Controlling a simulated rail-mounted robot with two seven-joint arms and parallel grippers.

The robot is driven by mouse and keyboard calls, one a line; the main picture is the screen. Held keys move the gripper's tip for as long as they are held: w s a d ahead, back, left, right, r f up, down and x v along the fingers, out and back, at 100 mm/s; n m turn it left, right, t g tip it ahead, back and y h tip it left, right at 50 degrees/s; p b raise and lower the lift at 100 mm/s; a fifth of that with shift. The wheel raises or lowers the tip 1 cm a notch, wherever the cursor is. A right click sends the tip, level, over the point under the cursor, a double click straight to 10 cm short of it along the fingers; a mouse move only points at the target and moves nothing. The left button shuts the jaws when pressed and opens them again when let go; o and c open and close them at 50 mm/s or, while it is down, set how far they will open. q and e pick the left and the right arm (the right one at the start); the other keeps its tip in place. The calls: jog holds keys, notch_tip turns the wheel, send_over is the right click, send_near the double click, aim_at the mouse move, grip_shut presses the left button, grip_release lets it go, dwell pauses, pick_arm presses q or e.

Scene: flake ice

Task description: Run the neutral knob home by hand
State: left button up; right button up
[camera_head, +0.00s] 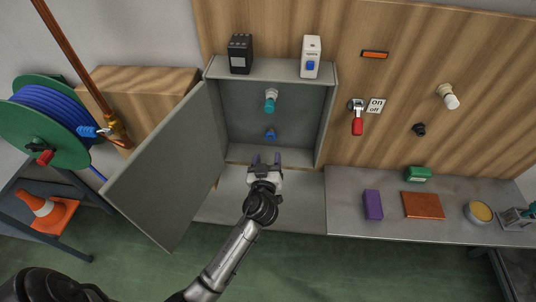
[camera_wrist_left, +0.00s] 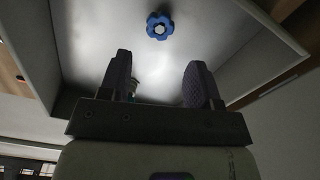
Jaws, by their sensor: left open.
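A small blue lobed knob (camera_head: 270,134), which I take for the neutral knob, sits on the back wall inside the open grey cabinet (camera_head: 331,115). In the left wrist view the blue knob (camera_wrist_left: 159,25) shows its lobed face and pale centre, beyond the fingertips and between them. A teal-ended white fitting (camera_head: 271,99) is above it on the same wall. My left gripper (camera_head: 265,158) is open and empty at the cabinet's lower front, below the blue knob and apart from it. My right gripper is out of view.
The cabinet door (camera_head: 168,168) hangs open at the left. A black box (camera_head: 240,54) and a white box (camera_head: 311,57) stand on top of the cabinet. A red-handled lever (camera_head: 357,120) is to the right. A purple block (camera_head: 373,204) lies on the grey counter (camera_head: 345,232).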

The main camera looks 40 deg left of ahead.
aim_at(270, 138)
pick_arm(q)
jog(key=shift+p+x, duration=0.6)
jog(key=shift+x, duration=3.15)
jog(key=shift+f+b, duration=0.1)
jog(key=shift+b, duration=0.2)
jog(key=shift+w+a, duration=0.15)
